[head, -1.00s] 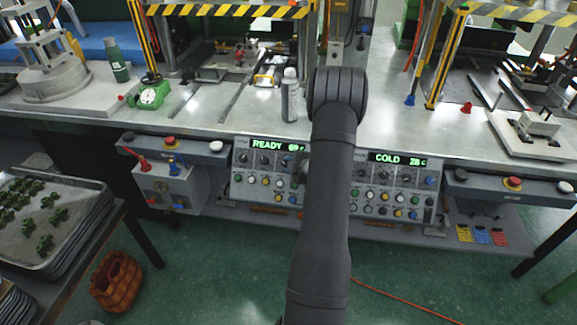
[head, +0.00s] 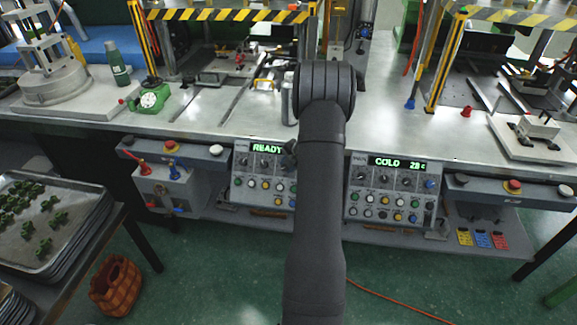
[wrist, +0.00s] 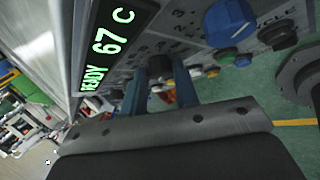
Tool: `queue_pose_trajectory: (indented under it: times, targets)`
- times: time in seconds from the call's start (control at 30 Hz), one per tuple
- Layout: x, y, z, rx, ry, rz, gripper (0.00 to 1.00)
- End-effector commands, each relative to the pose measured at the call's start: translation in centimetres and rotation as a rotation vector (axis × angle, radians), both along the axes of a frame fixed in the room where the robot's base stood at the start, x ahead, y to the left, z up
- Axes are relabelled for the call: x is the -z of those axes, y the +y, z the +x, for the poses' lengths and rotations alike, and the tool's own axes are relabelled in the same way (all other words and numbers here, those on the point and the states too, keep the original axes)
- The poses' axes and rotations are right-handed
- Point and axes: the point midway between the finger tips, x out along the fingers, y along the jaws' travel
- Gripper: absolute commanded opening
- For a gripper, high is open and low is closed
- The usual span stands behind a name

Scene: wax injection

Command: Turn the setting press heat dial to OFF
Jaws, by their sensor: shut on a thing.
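The left control panel (head: 240,196) is on the bench front, with a green READY display (head: 267,148), small dials and coloured buttons. In the wrist view the display (wrist: 108,50) reads READY 67 C. My gripper (wrist: 160,90) has its two blue fingers against this panel, shut on a small dark dial (wrist: 160,66). Printed numbers show around the dial, but its pointer and OFF mark cannot be made out. In the head view my arm hides the gripper's grip and the panel's right part. The right control panel (head: 352,190) reads COLD 28 C.
A large blue knob (wrist: 229,22) sits near the fingers, with coloured buttons beside it. A grey box with red and blue valves (head: 170,187) hangs left of the panel. Trays of green parts (head: 35,262) and an orange basket (head: 115,285) are at lower left.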

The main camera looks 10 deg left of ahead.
Motion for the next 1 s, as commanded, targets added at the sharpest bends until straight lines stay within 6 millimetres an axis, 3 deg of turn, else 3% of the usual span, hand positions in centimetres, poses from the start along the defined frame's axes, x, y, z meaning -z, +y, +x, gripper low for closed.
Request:
queue_pose_trajectory:
  times: [0.77,0.8,0.9,1.0]
  targets:
    - [0.02,0.26,-0.07,-0.069,0.004,-0.077,0.05]
    - [0.02,0.26,-0.08,-0.069,0.004,-0.077,0.33]
    - [0.00,0.24,-0.07,-0.069,0.003,-0.078,0.49]
    - [-0.02,0.21,-0.03,-0.067,0.002,-0.077,0.49]
